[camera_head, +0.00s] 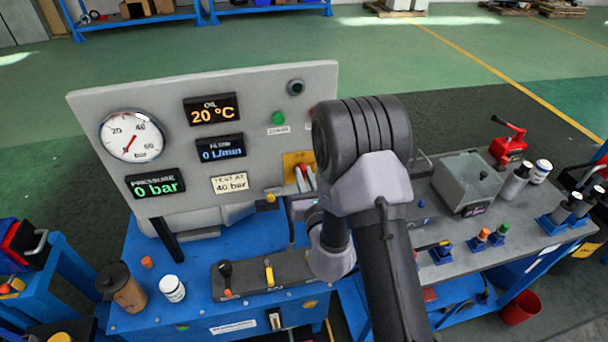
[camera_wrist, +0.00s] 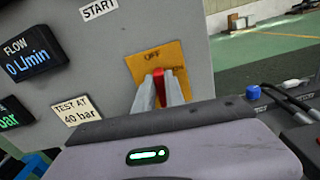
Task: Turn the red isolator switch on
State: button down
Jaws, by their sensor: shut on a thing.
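The red isolator switch sits on a yellow plate (camera_wrist: 143,67) at the right part of the grey panel. Its red handle (camera_wrist: 157,80) shows between the two grey fingers of my gripper (camera_wrist: 160,88) in the wrist view. The fingers are shut on the handle. The word OFF is printed at the top of the plate, above the handle. The handle looks roughly upright below it. Lettering farther right is partly hidden by a finger. In the head view the yellow plate (camera_head: 291,160) and red handle (camera_head: 304,172) show just left of my arm.
The grey panel (camera_head: 250,90) carries a round gauge (camera_head: 131,136), displays reading 20 °C, 0 L/min and 0 bar, and a green button (camera_head: 278,118). A blue bench (camera_head: 200,295) with a bottle and levers stands below. Another bench (camera_head: 460,225) stands to the right.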

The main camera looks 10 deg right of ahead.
jog(key=shift+d+f+m+p, duration=0.25)
jog(key=shift+m+p, duration=1.2)
jog(key=shift+m, duration=1.4)
jog(key=shift+d+f+m+p, duration=0.25)
jog(key=shift+m+p, duration=1.25)
jog(key=shift+m, duration=1.3)
jog(key=shift+d+f+m+p, duration=0.25)
jog(key=shift+m+p, duration=1.2)
jog(key=shift+m, duration=1.4)
jog(key=shift+w, duration=0.1)
jog(key=c, duration=1.4)
grip_release()
jog(key=shift+d+f, duration=0.1)
